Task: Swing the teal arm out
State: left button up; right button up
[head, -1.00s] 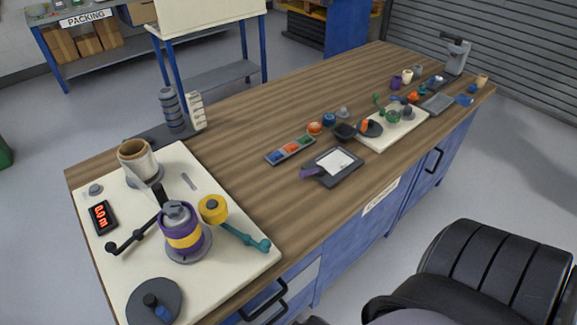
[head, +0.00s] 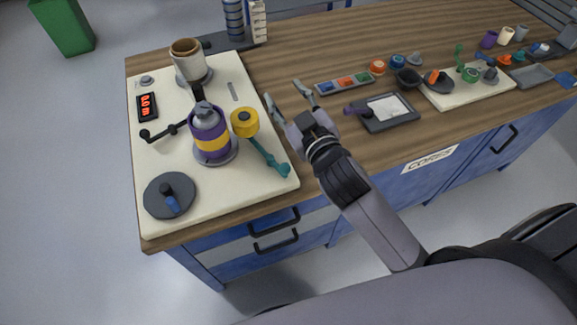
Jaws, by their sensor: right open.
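The teal arm (head: 268,156) lies on the cream board (head: 225,205). It runs from the yellow roller (head: 244,122) at its upper left end down to a round teal knob (head: 283,170) near the board's right edge. The yellow roller sits close beside the purple and yellow roll (head: 209,135) on its grey disc. My right gripper (head: 287,94) is open and empty, above the table to the right of the board. Its fingers point up and away, apart from the teal arm. My left gripper is not in view.
A dark crank arm (head: 165,132), a red display (head: 147,106), a cup-like roll (head: 188,60) and a grey disc with a blue handle (head: 170,195) share the board. A colour tray (head: 344,82) and a grey tablet (head: 390,110) lie to the right.

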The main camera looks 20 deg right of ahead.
jog(key=s+a+r+n+t+y, duration=0.1)
jog(key=a+r+n+y, duration=0.55)
jog(key=r, duration=0.25)
jog(key=s+a+r+n+y, duration=0.1)
jog(key=a+r+n+y, duration=0.4)
jog(key=r+n+y, duration=0.25)
jog(key=s+a+r+n+g+y, duration=0.2)
jog(key=s+a+n+g+y, duration=0.4)
jog(key=n+g, duration=0.6)
jog(key=n+g+h, duration=0.7)
jog(key=h, duration=1.2)
send_near(286, 164)
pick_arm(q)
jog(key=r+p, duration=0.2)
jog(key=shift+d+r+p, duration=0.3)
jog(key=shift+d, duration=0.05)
pick_arm(e)
jog(key=f, duration=0.3)
jog(key=a+f, duration=0.1)
jog(key=f, duration=0.3)
jog(key=a+f, duration=0.1)
jog(key=f, duration=0.3)
jog(key=shift+s+a, duration=0.1)
jog(key=shift+s, duration=0.2)
